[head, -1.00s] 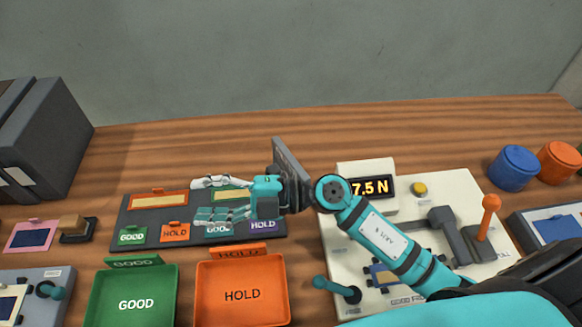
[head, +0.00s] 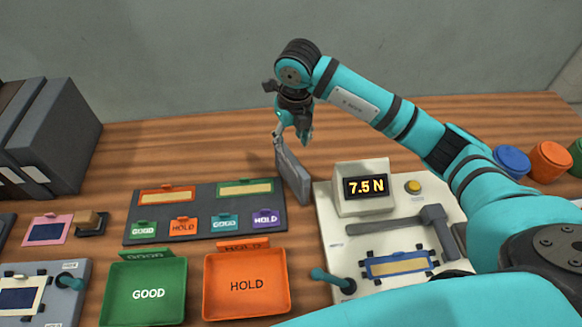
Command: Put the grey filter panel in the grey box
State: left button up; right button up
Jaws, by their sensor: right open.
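A narrow grey upright object (head: 292,176), which may be the grey box, stands on the table behind the right end of the dark board. I cannot tell whether anything is inside it. No separate grey filter panel can be made out. My right gripper (head: 292,138) is open and points down at the upper edge of this grey object, with its fingertips close to or touching it; I cannot tell which. Nothing clearly shows between its fingers. My left gripper is not in view.
A dark board (head: 205,228) holds framed panels and labelled tags. A green GOOD tray (head: 147,318) and an orange HOLD tray (head: 245,313) stand in front. A cream tester (head: 335,232) reads 7.5 N. Dark binders (head: 50,135) stand left. The table behind the board is clear.

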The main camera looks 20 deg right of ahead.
aim_at(289, 156)
jog(key=f, duration=0.2)
jog(key=f+p, duration=0.1)
jog(key=f, duration=0.4)
jog(key=shift+w+a+f, duration=0.1)
jog(key=shift+w+f, duration=0.25)
jog(key=shift+w, duration=0.05)
jog(key=f+p, duration=0.1)
jog(key=f, duration=0.1)
jog(key=f+p, duration=0.1)
jog(key=f, duration=0.1)
jog(key=shift+w+d+f, duration=0.1)
jog(key=shift+d+f, duration=0.05)
jog(key=shift+d, duration=0.05)
jog(key=shift+w+f, duration=0.1)
jog(key=shift+f, duration=0.35)
grip_shut()
